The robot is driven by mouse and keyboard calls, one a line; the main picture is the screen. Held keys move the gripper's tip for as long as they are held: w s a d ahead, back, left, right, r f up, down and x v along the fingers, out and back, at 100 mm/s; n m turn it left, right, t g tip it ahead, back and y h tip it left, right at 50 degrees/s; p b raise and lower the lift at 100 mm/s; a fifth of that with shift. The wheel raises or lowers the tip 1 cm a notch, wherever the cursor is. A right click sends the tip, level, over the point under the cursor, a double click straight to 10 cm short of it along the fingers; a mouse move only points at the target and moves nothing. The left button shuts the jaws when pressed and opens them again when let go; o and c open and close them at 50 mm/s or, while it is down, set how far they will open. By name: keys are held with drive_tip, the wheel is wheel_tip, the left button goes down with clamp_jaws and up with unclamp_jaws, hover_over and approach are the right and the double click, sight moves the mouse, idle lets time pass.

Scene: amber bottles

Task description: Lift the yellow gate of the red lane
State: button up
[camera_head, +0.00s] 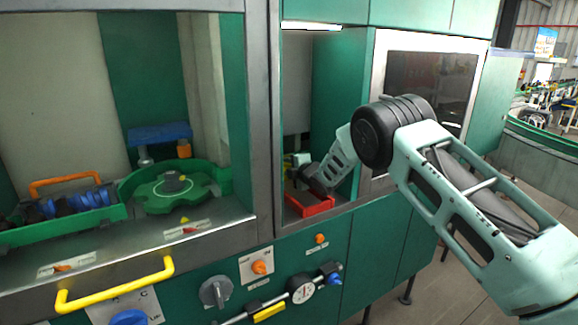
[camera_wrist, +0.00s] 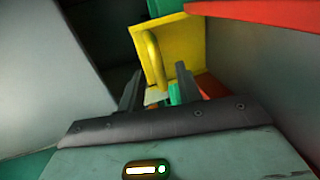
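The yellow gate (camera_wrist: 188,45) is a flat upright plate with a yellow loop handle (camera_wrist: 153,60) on its face, in the wrist view. Red walls of the red lane (camera_wrist: 265,13) run beside it at the upper right. My gripper (camera_wrist: 158,84) is open, with its two dark fingers apart. The handle shows ahead, in line with the gap between the fingertips; I cannot tell whether it lies between them. In the head view the red lane (camera_head: 318,208) sits low in the right-hand bay, and my wrist reaches in above it. The gate is hidden there.
Grey and green bay walls stand close on both sides of my gripper. A dark post (camera_head: 264,110) separates this bay from the left one, which holds a green turntable (camera_head: 165,200) and a green crate (camera_head: 110,214). A yellow bar handle (camera_head: 115,288) sticks out below.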

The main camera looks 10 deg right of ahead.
drive_tip(key=shift+w, duration=0.1)
drive_tip(key=shift+c, duration=0.3)
clamp_jaws()
wheel_tip(320, 180, up, 18)
drive_tip(key=p, duration=0.2)
drive_tip(key=shift+o, duration=0.3)
unclamp_jaws()
drive_tip(key=shift+f, duration=0.2)
drive_tip(key=b+v, duration=0.7)
drive_tip(key=v, duration=1)
drive_tip(key=shift+s, duration=0.25)
